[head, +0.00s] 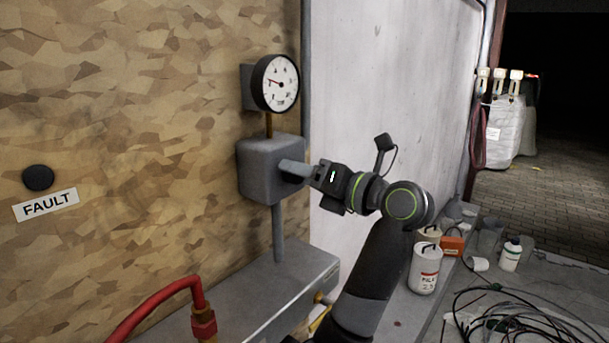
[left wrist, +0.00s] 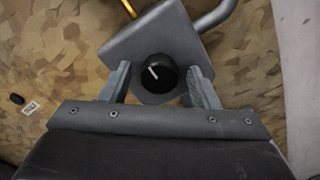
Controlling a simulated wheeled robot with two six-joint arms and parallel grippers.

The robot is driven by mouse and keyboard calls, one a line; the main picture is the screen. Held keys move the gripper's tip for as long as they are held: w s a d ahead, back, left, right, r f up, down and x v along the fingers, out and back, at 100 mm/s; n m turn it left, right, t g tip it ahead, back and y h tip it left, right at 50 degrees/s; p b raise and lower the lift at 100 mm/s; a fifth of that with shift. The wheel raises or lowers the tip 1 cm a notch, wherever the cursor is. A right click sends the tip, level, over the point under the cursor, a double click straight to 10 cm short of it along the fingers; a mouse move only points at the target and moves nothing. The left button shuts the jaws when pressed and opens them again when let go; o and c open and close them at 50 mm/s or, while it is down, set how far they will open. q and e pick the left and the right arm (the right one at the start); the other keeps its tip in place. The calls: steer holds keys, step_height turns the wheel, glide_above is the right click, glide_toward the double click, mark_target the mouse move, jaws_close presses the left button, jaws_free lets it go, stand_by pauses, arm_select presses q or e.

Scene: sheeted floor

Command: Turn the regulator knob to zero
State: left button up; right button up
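The regulator is a grey box (head: 262,170) on the chipboard wall, below a round dial gauge (head: 281,84). The gauge's needle points left and slightly up. In the left wrist view the black round knob (left wrist: 158,74) sits on the grey box's face (left wrist: 150,38), its white mark pointing to the upper left. My left gripper (head: 287,170) is at the box's front. In the left wrist view its fingers (left wrist: 160,78) are open, one on each side of the knob, with gaps visible. The knob is hidden in the head view. My right gripper is not in view.
A grey ledge (head: 270,285) with a red hose (head: 160,295) lies below the box. A black button (head: 38,178) with a FAULT label (head: 46,205) is at the left. Cans, bottles and black cables (head: 510,320) lie on the floor at the right.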

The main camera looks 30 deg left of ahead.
arm_select(q)
steer(key=s+d+b, duration=0.1)
steer(key=d+b, duration=0.3)
steer(key=d, duration=1.3)
steer(key=shift+s+d, duration=0.15)
steer(key=shift+d, duration=0.05)
steer(key=shift+s+f, duration=0.1)
